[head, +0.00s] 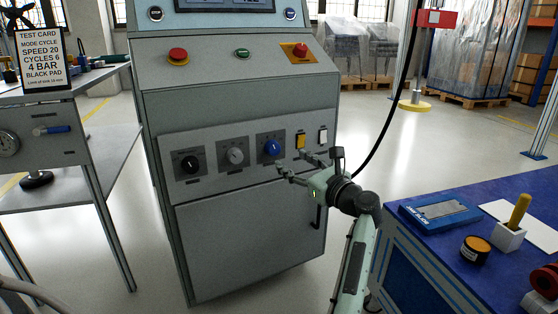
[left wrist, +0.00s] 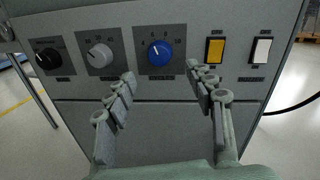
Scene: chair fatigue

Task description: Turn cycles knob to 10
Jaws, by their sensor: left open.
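A grey console carries a row of three knobs: a black knob (head: 190,164), a grey knob (head: 235,156) and a blue knob (head: 272,147). All three also show in the left wrist view: black (left wrist: 47,59), grey (left wrist: 100,56) and blue (left wrist: 159,54). Their small labels are too blurred to read, so I cannot tell which is the cycles knob. The blue knob's white mark points up and slightly left. My left gripper (head: 290,161) is open and empty in front of the panel. In the wrist view its fingers (left wrist: 160,74) spread below and either side of the blue knob, apart from it.
A yellow switch (head: 300,141) and a white switch (head: 323,135) sit right of the blue knob. Red and green buttons are above. A blue workbench (head: 405,237) stands at the right, a side table at the left.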

